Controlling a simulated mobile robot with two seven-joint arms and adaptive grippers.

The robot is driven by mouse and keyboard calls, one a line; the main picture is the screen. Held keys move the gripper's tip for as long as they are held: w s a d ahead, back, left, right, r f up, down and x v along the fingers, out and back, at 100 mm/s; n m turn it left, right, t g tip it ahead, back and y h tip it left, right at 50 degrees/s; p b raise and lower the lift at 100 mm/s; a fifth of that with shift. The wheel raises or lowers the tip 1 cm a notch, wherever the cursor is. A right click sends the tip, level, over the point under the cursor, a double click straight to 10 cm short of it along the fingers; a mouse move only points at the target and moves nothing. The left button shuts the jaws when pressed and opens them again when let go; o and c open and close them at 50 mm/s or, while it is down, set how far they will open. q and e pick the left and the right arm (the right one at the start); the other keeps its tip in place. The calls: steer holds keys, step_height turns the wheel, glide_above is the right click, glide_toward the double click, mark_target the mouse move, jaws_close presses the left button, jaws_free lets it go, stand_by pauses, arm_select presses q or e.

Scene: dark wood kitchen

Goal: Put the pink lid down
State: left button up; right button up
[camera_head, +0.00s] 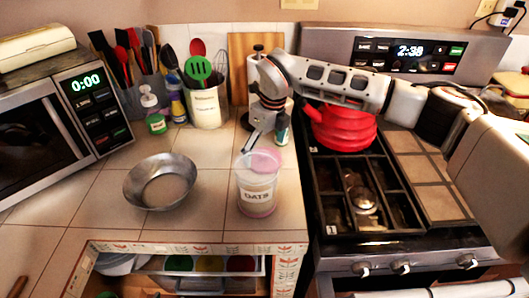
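A clear jar labelled OATS (257,196) stands upright on the tiled counter, near its front right corner. The pink lid (264,162) shows at the jar's top; I cannot tell whether it rests on the rim or is held just above it. My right gripper (258,146) comes in from the right over the stove and points down at the lid, with one finger near the lid's left edge. The other finger is hard to make out, so its grip is unclear. My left gripper is not in view.
A metal bowl (161,182) sits left of the jar, with bare counter between. A utensil crock (207,106) and a cutting board (243,62) stand behind. A red kettle (342,128) is on the stove (336,190) at right. An open drawer (188,265) is below the counter.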

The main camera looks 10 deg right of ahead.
step_height(320, 180, up, 11)
steer(key=s, duration=0.1)
steer(key=shift+s+d+f+b, duration=0.2)
steer(key=shift+s+d+b, duration=0.05)
steer(key=shift+d+b, duration=0.2)
